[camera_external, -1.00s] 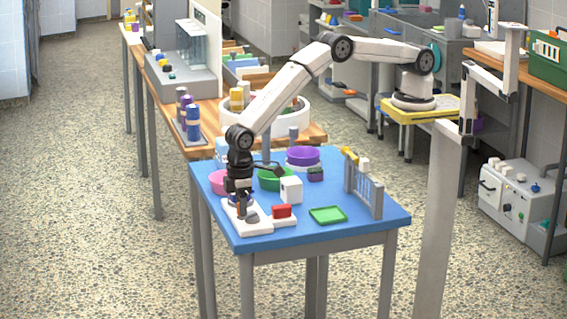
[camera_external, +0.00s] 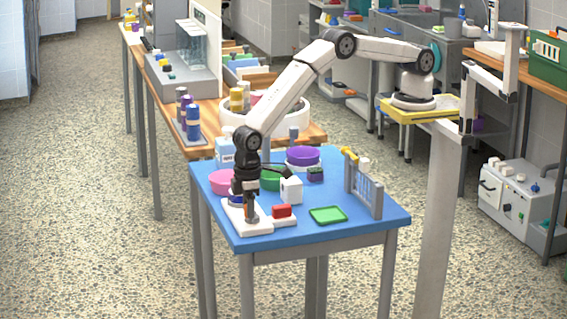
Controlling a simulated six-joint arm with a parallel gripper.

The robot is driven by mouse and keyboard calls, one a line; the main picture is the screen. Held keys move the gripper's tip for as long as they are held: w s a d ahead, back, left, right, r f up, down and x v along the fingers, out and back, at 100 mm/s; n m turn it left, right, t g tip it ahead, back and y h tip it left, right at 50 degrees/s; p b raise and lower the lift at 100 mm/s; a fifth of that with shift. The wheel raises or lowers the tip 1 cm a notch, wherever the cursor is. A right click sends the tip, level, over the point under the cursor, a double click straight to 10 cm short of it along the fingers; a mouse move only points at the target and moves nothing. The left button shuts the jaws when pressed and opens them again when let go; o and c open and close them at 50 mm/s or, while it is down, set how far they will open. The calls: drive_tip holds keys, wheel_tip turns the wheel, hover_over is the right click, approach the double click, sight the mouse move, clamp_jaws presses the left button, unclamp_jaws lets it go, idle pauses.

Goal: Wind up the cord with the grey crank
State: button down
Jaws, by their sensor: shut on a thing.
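A white winding base (camera_external: 262,229) sits at the front left corner of the blue table. A blue drum (camera_external: 235,199) on it is partly hidden behind my gripper. My gripper (camera_external: 250,213) points straight down over the base, beside the drum, and is shut on the grey crank. The fingers cover most of the crank, so its angle is hard to tell. The cord is too small or hidden to make out.
A red block (camera_external: 282,211) on a white pad is close on the right. A white box (camera_external: 291,190), a green tray (camera_external: 327,215) and a grey rack (camera_external: 364,190) stand further right. Pink (camera_external: 222,182), green (camera_external: 272,179) and purple (camera_external: 303,156) bowls are behind.

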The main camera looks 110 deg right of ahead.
drive_tip(key=shift+s+d+f, duration=0.1)
drive_tip(key=shift+s+f, duration=0.1)
drive_tip(key=shift+s, duration=0.15)
drive_tip(key=shift+s, duration=0.7)
unclamp_jaws()
drive_tip(key=shift+w+a+r, duration=0.1)
drive_tip(key=shift+a, duration=0.1)
drive_tip(key=shift+r, duration=0.15)
wheel_tip(320, 180, up, 10)
idle(1.0)
